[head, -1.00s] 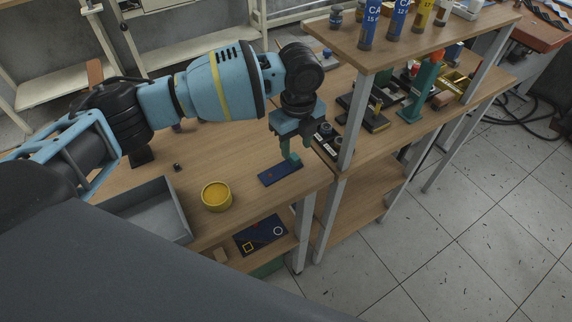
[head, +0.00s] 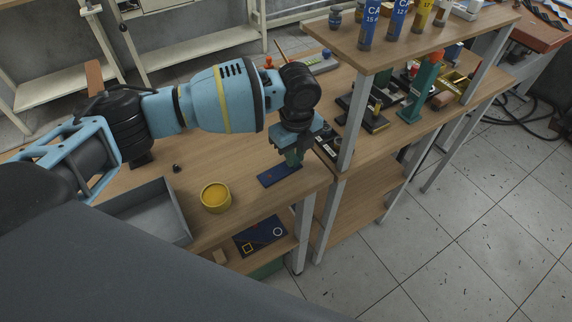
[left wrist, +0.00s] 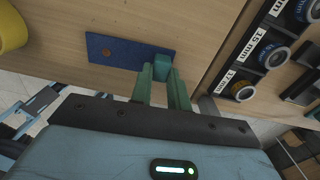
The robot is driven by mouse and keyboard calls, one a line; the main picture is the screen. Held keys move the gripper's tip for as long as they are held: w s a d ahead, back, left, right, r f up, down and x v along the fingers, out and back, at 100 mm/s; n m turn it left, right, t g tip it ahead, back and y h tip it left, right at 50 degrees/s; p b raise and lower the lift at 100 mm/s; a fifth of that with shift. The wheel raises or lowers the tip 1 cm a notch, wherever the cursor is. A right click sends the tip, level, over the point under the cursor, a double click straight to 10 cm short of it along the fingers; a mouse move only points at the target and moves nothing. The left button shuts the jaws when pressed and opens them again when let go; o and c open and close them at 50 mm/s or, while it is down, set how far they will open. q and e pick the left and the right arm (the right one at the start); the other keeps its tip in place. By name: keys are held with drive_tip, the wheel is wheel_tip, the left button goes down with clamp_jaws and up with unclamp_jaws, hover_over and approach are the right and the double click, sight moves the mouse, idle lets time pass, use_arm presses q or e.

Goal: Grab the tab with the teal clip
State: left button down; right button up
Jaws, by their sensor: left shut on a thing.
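A dark blue flat tab (head: 276,176) with a small round copper-coloured spot lies on the wooden table near its right front edge. It also shows in the left wrist view (left wrist: 122,51). A small teal clip (left wrist: 162,66) sits at its right end in the left wrist view. My left gripper (head: 295,163) points down at that end of the tab. Its two green fingers (left wrist: 161,78) are on either side of the clip and shut on it. In the head view the fingers mostly hide the clip. My right gripper is not in view.
A yellow round tub (head: 216,198) and a grey open tray (head: 150,212) stand left of the tab. A shelf post (head: 352,120) and a rack of labelled round parts (left wrist: 265,52) are close on the right. Another dark blue panel (head: 260,235) lies on the lower shelf.

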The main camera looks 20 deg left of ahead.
use_arm(q)
drive_tip(key=shift+r, duration=0.8)
drive_tip(key=shift+s+r, duration=0.2)
drive_tip(key=shift+r, duration=0.85)
drive_tip(key=s+a, duration=0.1)
drive_tip(key=s, duration=0.3)
drive_tip(key=s+a+p, duration=0.1)
drive_tip(key=s, duration=0.2)
drive_tip(key=shift+s+a+r, duration=0.1)
drive_tip(key=shift+a+r, duration=0.2)
drive_tip(key=shift+r, duration=0.05)
drive_tip(key=s, duration=0.2)
drive_tip(key=s+a, duration=0.1)
drive_tip(key=s, duration=0.1)
drive_tip(key=s+a, duration=0.1)
drive_tip(key=s, duration=0.1)
drive_tip(key=shift+s+a+r, duration=0.15)
drive_tip(key=shift+s+r, duration=0.15)
drive_tip(key=shift+s, duration=0.1)
drive_tip(key=shift+s+a, duration=0.1)
drive_tip(key=shift+s, duration=0.25)
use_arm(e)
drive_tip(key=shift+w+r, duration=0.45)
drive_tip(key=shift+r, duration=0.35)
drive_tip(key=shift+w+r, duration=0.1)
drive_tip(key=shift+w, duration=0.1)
